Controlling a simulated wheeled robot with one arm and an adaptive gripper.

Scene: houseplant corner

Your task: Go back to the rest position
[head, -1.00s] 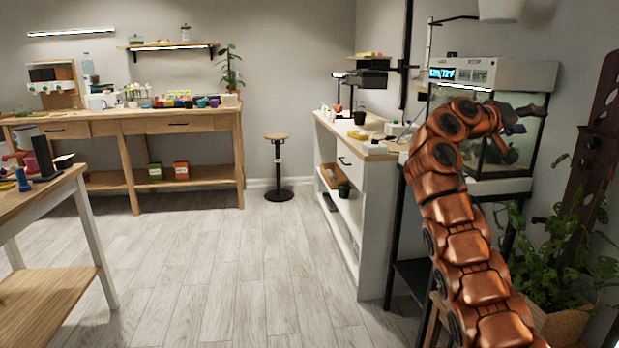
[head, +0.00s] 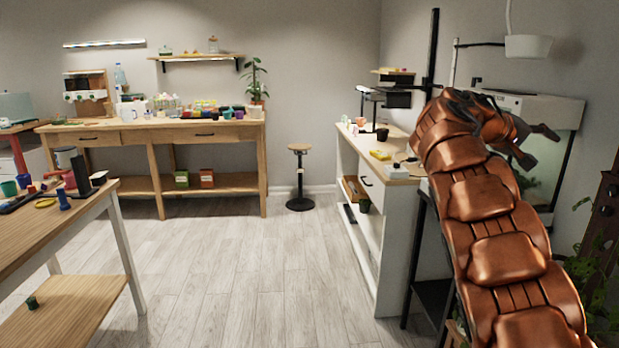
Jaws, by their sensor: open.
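My gripper (head: 538,147) is at the right in the head view, at the end of my copper-coloured arm. Its dark fingers point right and stand apart, with nothing seen between them. It appears in front of the glass tank (head: 562,150) on its stand; I cannot tell how far apart they are. My arm hides part of the tank and its stand.
A white shelf unit (head: 391,235) stands left of my arm. A wooden workbench (head: 160,131) with pots runs along the back wall, and a stool (head: 299,175) stands beside it. A wooden table (head: 75,222) is at the left. The floor between is clear.

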